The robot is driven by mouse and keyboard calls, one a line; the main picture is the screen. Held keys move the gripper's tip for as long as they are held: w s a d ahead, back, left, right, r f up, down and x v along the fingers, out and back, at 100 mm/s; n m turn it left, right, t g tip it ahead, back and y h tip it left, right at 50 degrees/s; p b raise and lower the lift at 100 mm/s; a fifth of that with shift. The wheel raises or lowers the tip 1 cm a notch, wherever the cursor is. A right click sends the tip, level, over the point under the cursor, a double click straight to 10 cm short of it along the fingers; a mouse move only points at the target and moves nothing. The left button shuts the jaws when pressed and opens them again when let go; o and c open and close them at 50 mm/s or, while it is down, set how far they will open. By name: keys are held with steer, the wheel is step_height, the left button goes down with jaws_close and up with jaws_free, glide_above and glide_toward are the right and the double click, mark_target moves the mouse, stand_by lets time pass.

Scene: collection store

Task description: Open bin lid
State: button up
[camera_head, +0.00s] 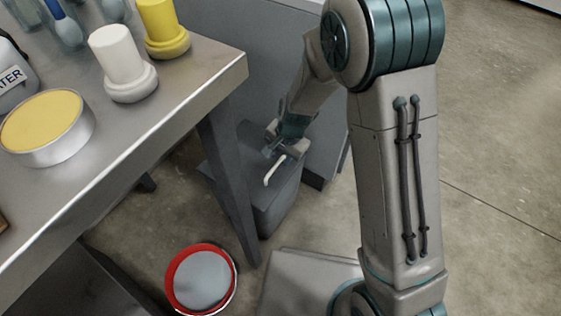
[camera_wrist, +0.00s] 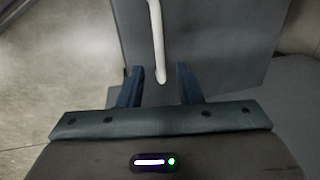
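The bin (camera_head: 272,208) is a dark grey box on the floor beside the table leg, partly hidden by that leg. A thin white handle (camera_head: 272,172) stands out at its lid. In the wrist view, the white handle (camera_wrist: 156,40) runs down across a flat dark grey panel (camera_wrist: 215,50), which looks like the lid. My gripper (camera_head: 284,146) is at the bin's top, close to the handle. In the wrist view, my gripper (camera_wrist: 160,84) has its fingers apart, with the handle's lower end between them and a gap on each side. I cannot tell whether the lid is raised.
A metal table (camera_head: 165,110) fills the left, with a yellow-topped tin (camera_head: 45,122), a white bottle (camera_head: 122,60) and a yellow bottle (camera_head: 163,28) on it. A red-rimmed bucket (camera_head: 232,273) stands on the floor in front of the bin. The floor at the right is clear.

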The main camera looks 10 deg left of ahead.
steer(key=shift+w+a+f, duration=0.1)
steer(key=shift+a+f, duration=0.05)
steer(key=shift+f, duration=0.9)
jaws_close()
steer(key=shift+r, duration=0.15)
